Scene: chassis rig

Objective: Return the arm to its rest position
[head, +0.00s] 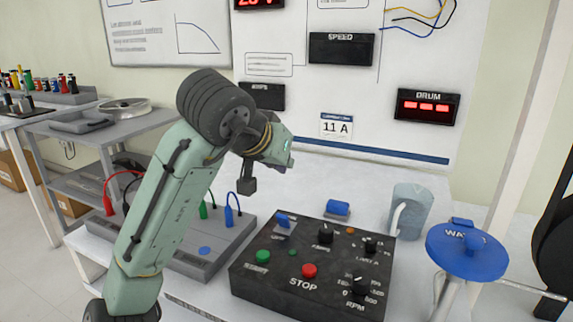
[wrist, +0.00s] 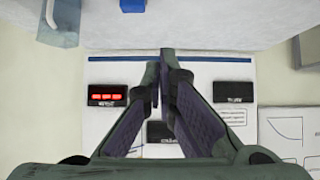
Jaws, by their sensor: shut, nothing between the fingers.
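My arm (head: 165,205) rises from the lower left of the head view and bends at a dark elbow or wrist joint above the bench. My gripper (head: 249,186) hangs in the air above the back left of the black control box, touching nothing. In the wrist view my gripper (wrist: 160,75) shows its two dark fingers brought together, with nothing between them. The wrist view is upside down and looks at the wall panel.
The control box (head: 305,268) with its knobs and red STOP button stands on the white bench. A grey terminal board (head: 195,262) with coloured leads is left of it. A grey-blue jug (head: 408,212) and blue-topped WATER valve (head: 467,250) stand right. The DRUM display (head: 428,107) is lit.

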